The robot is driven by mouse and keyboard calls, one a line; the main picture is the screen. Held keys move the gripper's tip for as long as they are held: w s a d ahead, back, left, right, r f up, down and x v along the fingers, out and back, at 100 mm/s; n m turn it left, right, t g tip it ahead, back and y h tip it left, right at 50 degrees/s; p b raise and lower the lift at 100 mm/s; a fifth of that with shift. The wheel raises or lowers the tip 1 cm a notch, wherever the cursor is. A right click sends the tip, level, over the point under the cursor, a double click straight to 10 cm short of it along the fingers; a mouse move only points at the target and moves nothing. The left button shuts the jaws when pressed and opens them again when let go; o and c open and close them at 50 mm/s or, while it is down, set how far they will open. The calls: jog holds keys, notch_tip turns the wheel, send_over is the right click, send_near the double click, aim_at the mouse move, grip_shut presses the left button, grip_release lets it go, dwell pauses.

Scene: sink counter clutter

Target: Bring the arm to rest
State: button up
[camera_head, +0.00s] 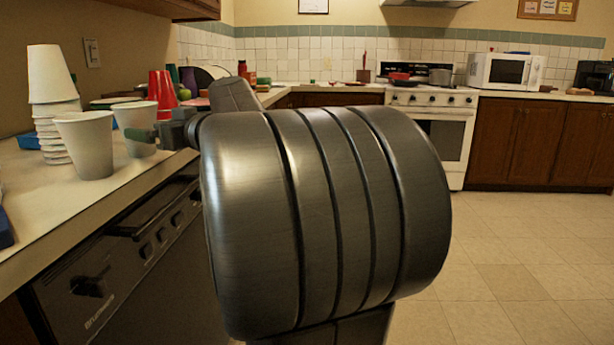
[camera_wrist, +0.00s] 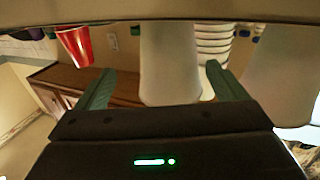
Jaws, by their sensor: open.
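My gripper (camera_head: 143,135) is at the left counter beside the white cups, with my large dark arm filling the middle of the head view. In the wrist view, which looks upside down, its two green fingers (camera_wrist: 160,68) stand wide apart. A white cup (camera_wrist: 168,50) shows between the fingers, with a gap on either side. I cannot tell how deep between the fingers it sits. In the head view this cup seems to be the one (camera_head: 133,117) partly behind a finger. Another white cup (camera_head: 86,145) stands upright close to its left.
A stack of white cups (camera_head: 52,100) stands behind. Red cups (camera_head: 162,92) stand farther along the counter (camera_head: 60,205). A dishwasher (camera_head: 125,255) is below. A stove (camera_head: 440,130) and a microwave (camera_head: 505,70) are at the back. The tiled floor (camera_head: 520,260) on the right is clear.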

jog(key=x, duration=0.5)
jog(key=shift+a+f, duration=0.1)
jog(key=shift+a, duration=0.1)
jog(key=shift+w+a+r, duration=0.15)
jog(key=shift+r, duration=0.95)
jog(key=shift+r, duration=0.1)
